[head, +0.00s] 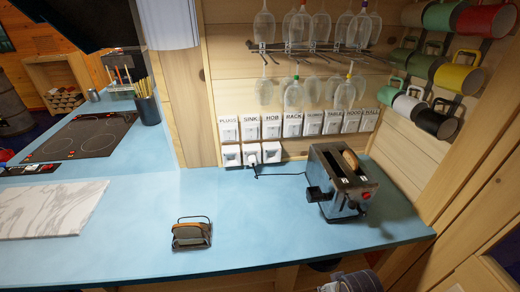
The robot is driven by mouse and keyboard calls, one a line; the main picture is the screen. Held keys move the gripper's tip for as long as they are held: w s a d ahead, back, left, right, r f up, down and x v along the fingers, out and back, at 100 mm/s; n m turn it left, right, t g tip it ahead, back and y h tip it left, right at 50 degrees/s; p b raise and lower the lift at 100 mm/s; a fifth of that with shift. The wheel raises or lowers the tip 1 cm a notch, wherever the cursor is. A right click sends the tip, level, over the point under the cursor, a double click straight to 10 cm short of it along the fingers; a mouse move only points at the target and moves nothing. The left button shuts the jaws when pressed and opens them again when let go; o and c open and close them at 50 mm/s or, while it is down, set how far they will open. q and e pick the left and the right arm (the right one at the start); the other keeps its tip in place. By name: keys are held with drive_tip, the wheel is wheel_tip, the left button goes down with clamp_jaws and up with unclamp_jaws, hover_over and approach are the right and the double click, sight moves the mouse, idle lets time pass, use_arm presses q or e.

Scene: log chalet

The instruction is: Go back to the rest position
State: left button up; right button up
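A dark metal toaster (343,190) stands at the right end of the blue counter, with a slice of bread (351,161) showing in one of its slots. The other slot looks dark and empty. A small wire toast rack (191,233) stands near the counter's front edge, left of the toaster, with a brown slice in it. A grey rounded part at the bottom edge, below the toaster, looks like a piece of my arm. No gripper fingers show in the head view.
The blue counter (262,215) is clear between rack and toaster. A marble board (48,210) lies at left, with a hob (85,137) behind it. Mugs (458,78) hang at right, glasses (292,95) on a wall rack. A cord runs from the toaster to sockets (252,155).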

drive_tip(key=s+d+f+g+b, duration=0.1)
drive_tip(key=s+f+b, duration=0.1)
drive_tip(key=f, duration=1.4)
drive_tip(key=s+d+f+b, duration=0.1)
drive_tip(key=s+f+b, duration=0.1)
drive_tip(key=f, duration=1.4)
use_arm(q)
drive_tip(key=w+a+f+b, duration=0.2)
drive_tip(key=a+f+b, duration=0.2)
drive_tip(key=f, duration=0.5)
drive_tip(key=shift+a+y+b, duration=0.3)
drive_tip(key=shift+a+b, duration=0.1)
use_arm(e)
drive_tip(key=s+d+f, duration=0.3)
drive_tip(key=s+f, duration=0.7)
drive_tip(key=f, duration=0.1)
drive_tip(key=s+d+f+g, duration=0.1)
drive_tip(key=s+d+f, duration=0.2)
drive_tip(key=s+f, duration=0.7)
drive_tip(key=shift+s+d+f+n+h, duration=0.3)
drive_tip(key=shift+s+f, duration=0.05)
drive_tip(key=shift+f, duration=0.55)
use_arm(q)
drive_tip(key=shift+d, duration=0.1)
drive_tip(key=shift+s+d, duration=0.1)
drive_tip(key=shift+d, duration=0.25)
drive_tip(key=shift+s, duration=0.3)
